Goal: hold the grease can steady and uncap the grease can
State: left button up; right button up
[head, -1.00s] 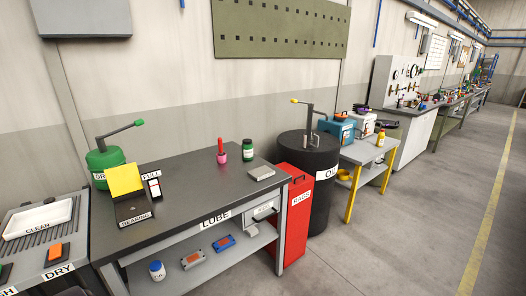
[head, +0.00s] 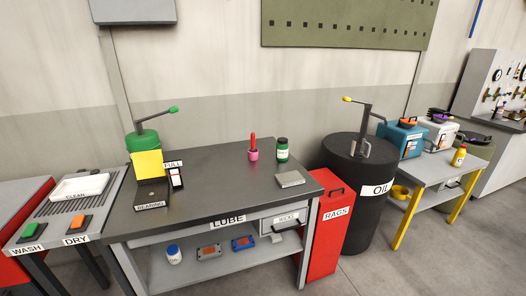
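A small green can with a dark cap (head: 282,150) stands upright at the back right of the LUBE table (head: 235,182). It looks like the grease can, but its label is too small to read. The cap appears to be on. A pink pot with a red handle (head: 253,151) stands just left of it. Neither of my grippers is in view.
A grey block (head: 290,180) lies near the table's right edge; a BEARING tray (head: 151,193) with a yellow panel is at the left. The middle of the tabletop is clear. A red RAGS bin (head: 334,229) and black OIL drum (head: 352,200) stand right.

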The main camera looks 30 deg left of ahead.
aim_at(282, 150)
jog(key=i+l+u, duration=0.45)
jog(key=l+u, duration=0.2)
jog(key=l, duration=0.2)
jog(key=i+l+u, duration=0.25)
jog(key=k+l, duration=0.1)
